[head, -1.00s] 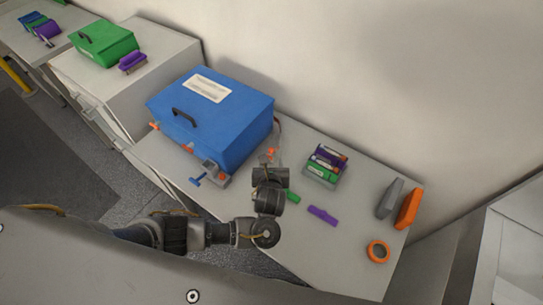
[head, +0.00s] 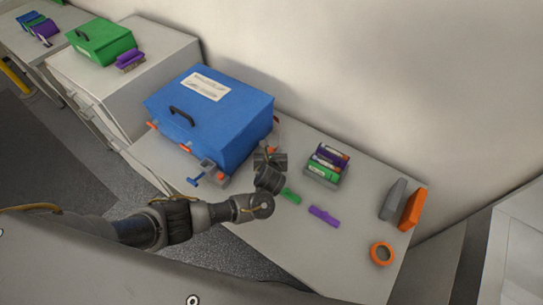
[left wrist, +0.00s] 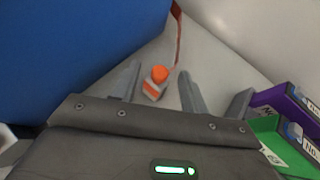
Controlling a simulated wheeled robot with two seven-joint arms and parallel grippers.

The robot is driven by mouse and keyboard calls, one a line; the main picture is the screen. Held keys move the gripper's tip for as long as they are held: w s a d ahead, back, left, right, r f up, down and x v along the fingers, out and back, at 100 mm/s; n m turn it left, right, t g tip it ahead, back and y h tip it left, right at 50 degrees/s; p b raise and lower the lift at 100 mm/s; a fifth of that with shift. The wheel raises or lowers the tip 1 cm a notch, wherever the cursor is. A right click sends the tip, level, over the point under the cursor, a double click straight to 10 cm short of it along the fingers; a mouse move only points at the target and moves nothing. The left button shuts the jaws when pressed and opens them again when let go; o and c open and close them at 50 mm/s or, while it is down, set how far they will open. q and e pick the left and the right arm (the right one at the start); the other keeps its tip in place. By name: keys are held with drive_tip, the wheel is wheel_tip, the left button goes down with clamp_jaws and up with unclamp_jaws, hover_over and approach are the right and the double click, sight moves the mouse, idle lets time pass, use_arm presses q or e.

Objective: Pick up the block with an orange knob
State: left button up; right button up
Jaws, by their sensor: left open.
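The block with an orange knob (left wrist: 155,86) stands on the table in the left wrist view, close to the blue box. It is grey with an orange band and an orange top. My left gripper (left wrist: 160,72) is open, with one finger on each side of the block and visible gaps between. In the head view my left gripper (head: 269,160) is beside the right corner of the blue box and largely hides the block. I cannot tell how far the fingertips are above the table. My right gripper is not in view.
The blue box (head: 215,113) stands close on the left. A grey rack with coloured packs (head: 325,164) is to the right.

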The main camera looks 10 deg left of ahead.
use_arm(q)
drive_tip(key=shift+s+r, duration=0.1)
clamp_jaws()
idle(0.4)
